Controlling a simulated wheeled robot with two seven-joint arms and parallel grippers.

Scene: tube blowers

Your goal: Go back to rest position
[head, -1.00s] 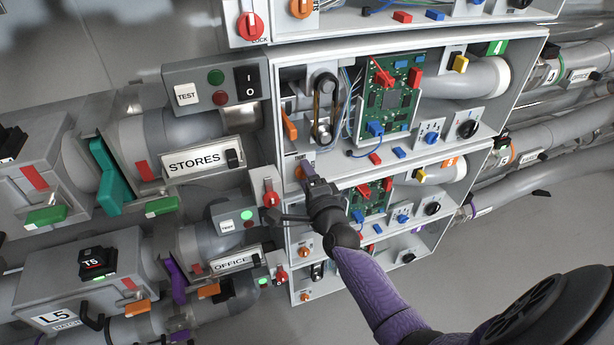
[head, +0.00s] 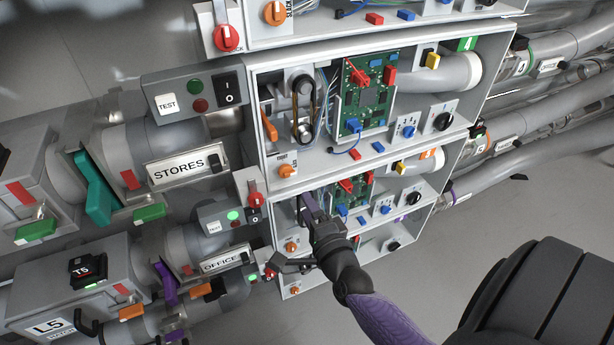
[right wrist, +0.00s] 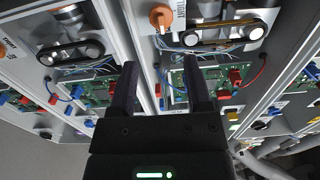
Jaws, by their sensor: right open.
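My right gripper (head: 308,212) is at the front of the lower blower box (head: 330,208), beside its green circuit board (head: 350,192). In the right wrist view its two dark fingers (right wrist: 160,82) are spread apart with nothing between them. Behind them a white divider between two box bays shows, with a circuit board (right wrist: 195,84) on the right and another on the left. The purple sleeve of my right arm (head: 385,322) comes up from the lower right. I cannot tell from the pictures whether the fingers touch the box. My left gripper is not in view.
The upper open box (head: 255,60) holds a belt drive (head: 303,108) and a circuit board (head: 365,95). Pipes with STORES (head: 183,168) and OFFICE (head: 222,263) labels run at left. A red knob (head: 255,199) sticks out near my gripper.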

